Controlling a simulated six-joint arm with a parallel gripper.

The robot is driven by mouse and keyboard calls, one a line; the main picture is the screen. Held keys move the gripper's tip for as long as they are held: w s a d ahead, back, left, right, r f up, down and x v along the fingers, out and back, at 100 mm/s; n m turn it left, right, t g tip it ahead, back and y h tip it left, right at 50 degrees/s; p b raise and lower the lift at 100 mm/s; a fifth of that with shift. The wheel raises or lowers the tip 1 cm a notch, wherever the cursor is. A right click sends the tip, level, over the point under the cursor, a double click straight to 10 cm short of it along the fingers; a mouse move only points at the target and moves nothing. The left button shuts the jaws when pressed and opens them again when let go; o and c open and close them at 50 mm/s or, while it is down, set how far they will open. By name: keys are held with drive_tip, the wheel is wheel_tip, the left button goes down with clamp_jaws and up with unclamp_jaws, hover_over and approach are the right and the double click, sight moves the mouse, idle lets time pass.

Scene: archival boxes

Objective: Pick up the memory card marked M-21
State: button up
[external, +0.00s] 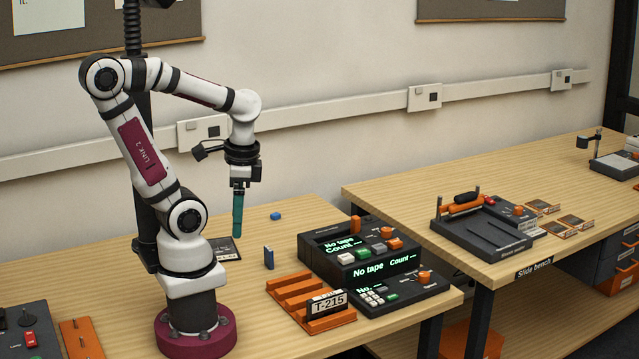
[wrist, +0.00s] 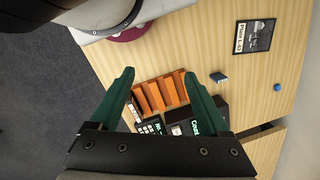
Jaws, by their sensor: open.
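My gripper (external: 238,212) hangs pointing down above the left bench, its teal fingers well clear of the top. In the wrist view, my gripper's (wrist: 159,76) fingers are spread apart with nothing between them. A smaller blue piece (external: 276,216) lies farther back, and also shows in the wrist view (wrist: 277,87). I cannot read M-21 on either, so I cannot tell which is the memory card.
A dark printed panel (wrist: 254,37) lies near my base. A gap separates the second bench (external: 400,190).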

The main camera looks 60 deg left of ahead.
wheel_tip(320, 180, down, 3)
drive_tip(key=n+g+h, duration=0.2)
drive_tip(key=n+h, duration=0.3)
drive_tip(key=n, duration=0.2)
drive_tip(key=n+t+y, duration=0.3)
drive_tip(key=n+t, duration=1.3)
drive_tip(key=n, duration=1.7)
approach(266, 253)
drive_tip(key=x, duration=1)
drive_tip(key=shift+w+d, duration=0.15)
drive_tip(key=shift+w, duration=0.2)
clamp_jaws()
